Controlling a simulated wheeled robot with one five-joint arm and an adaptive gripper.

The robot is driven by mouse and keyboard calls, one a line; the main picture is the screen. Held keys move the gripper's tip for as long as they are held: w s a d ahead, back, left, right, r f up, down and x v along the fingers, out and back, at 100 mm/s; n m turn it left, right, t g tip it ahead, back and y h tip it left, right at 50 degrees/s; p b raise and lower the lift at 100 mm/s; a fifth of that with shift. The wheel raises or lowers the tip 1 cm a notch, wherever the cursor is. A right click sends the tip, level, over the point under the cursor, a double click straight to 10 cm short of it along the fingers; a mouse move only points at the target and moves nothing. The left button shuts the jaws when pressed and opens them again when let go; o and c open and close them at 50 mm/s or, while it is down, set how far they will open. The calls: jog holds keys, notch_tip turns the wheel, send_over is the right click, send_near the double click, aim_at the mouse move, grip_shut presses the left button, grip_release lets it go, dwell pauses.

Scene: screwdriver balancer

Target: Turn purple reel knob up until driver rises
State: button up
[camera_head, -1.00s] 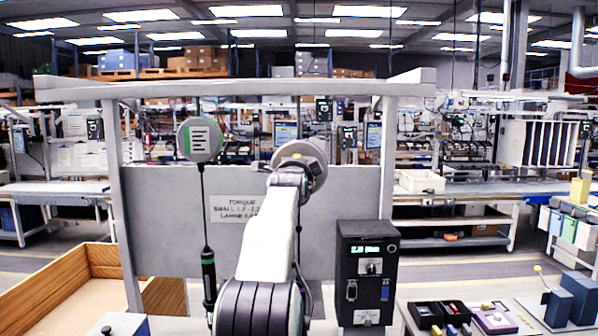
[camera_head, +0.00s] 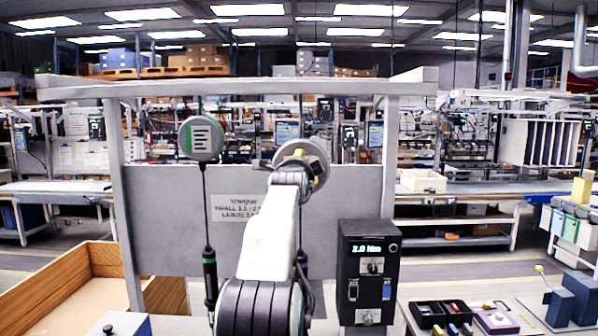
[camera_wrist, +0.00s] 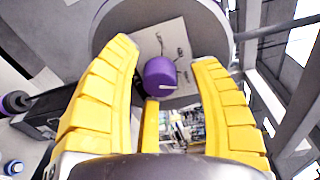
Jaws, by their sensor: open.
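The purple knob (camera_wrist: 160,77) sits on the face of a round grey reel (camera_wrist: 125,22) with a purple rim. A pale label with dark marks lies behind the knob. My gripper (camera_wrist: 166,56) is open, its yellow fingers on either side of the knob with gaps showing. In the head view my arm hides most of this reel (camera_head: 309,151) and the knob. A driver with a purple band (camera_head: 302,262) hangs just right of my arm, partly hidden. A dark handle with a purple ring (camera_wrist: 16,102) shows at the wrist view's left edge.
A green-marked reel (camera_head: 201,139) holds a green-banded driver (camera_head: 209,275) on a cord at left. A grey frame (camera_head: 240,90) surrounds the reels. A black controller box (camera_head: 366,270) stands right of my arm. A wooden bin (camera_head: 60,285) is at lower left.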

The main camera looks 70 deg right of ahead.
jog(key=shift+a, duration=0.1)
jog(key=v, duration=1.1)
jog(key=shift+a, duration=0.4)
jog(key=shift+s, duration=0.1)
dwell(0.5)
